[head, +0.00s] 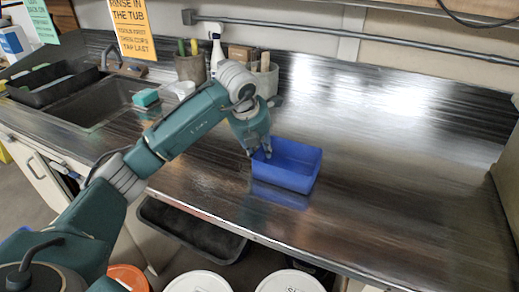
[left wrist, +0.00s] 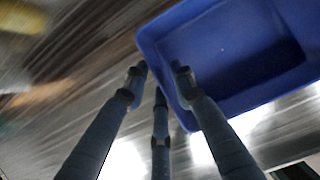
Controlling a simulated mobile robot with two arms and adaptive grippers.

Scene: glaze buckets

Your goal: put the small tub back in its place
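The small tub (head: 292,172) is a blue open box over the front part of the dark, glossy counter. A blue reflection shows below it with a thin gap, so it seems slightly raised. My left gripper (head: 262,152) is at its left end. In the left wrist view, the gripper (left wrist: 160,72) has its fingertips on both sides of the near wall of the tub (left wrist: 220,50), and appears shut on it. The exact contact is hard to see. The tub looks empty inside where visible. My right gripper is not in view.
A sink (head: 92,100) with a dark rack (head: 50,84) is at the left. White lidded buckets (head: 290,282) and a black tray (head: 192,232) are below the front edge. The counter's right side is clear.

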